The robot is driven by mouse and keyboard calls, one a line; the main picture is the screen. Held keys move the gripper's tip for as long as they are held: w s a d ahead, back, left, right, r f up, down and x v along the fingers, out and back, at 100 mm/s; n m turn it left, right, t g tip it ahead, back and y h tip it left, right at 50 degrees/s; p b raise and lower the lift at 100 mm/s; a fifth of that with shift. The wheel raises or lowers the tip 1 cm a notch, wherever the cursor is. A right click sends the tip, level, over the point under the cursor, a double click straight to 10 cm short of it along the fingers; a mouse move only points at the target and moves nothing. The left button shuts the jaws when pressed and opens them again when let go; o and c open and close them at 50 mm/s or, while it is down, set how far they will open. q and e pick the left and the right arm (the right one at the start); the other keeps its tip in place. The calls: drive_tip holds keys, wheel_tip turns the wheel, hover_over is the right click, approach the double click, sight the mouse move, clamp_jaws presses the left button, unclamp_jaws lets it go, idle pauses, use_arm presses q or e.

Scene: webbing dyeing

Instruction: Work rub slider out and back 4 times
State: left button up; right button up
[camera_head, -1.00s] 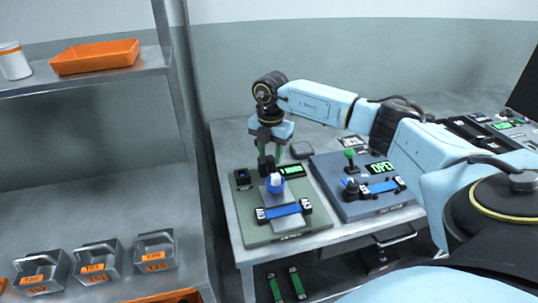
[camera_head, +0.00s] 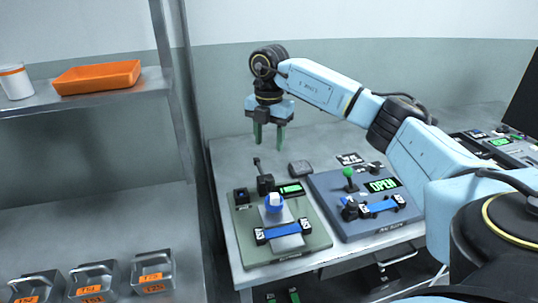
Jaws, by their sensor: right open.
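The green rub station (camera_head: 246,222) stands on the table at its left end. A blue and white slider block (camera_head: 273,202) sits on it, behind a blue webbing strip (camera_head: 283,232) held between dark clamps with white marks. A dark upright lever (camera_head: 262,178) and a small green-lit display (camera_head: 290,189) are at the station's back. My right gripper (camera_head: 268,138) hangs above and behind the station, fingers pointing down, open and empty, apart from the slider and lever. My left gripper does not show.
A blue-grey station (camera_head: 335,206) with a green-knobbed lever (camera_head: 349,174) and an "OPEN" display (camera_head: 383,185) stands to the right. A grey block (camera_head: 300,168) lies behind. A metal shelf with an orange tray (camera_head: 97,77) and weights (camera_head: 153,270) stands left.

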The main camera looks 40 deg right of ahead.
drive_tip(key=shift+r, duration=1.05)
drive_tip(key=shift+c, duration=0.3)
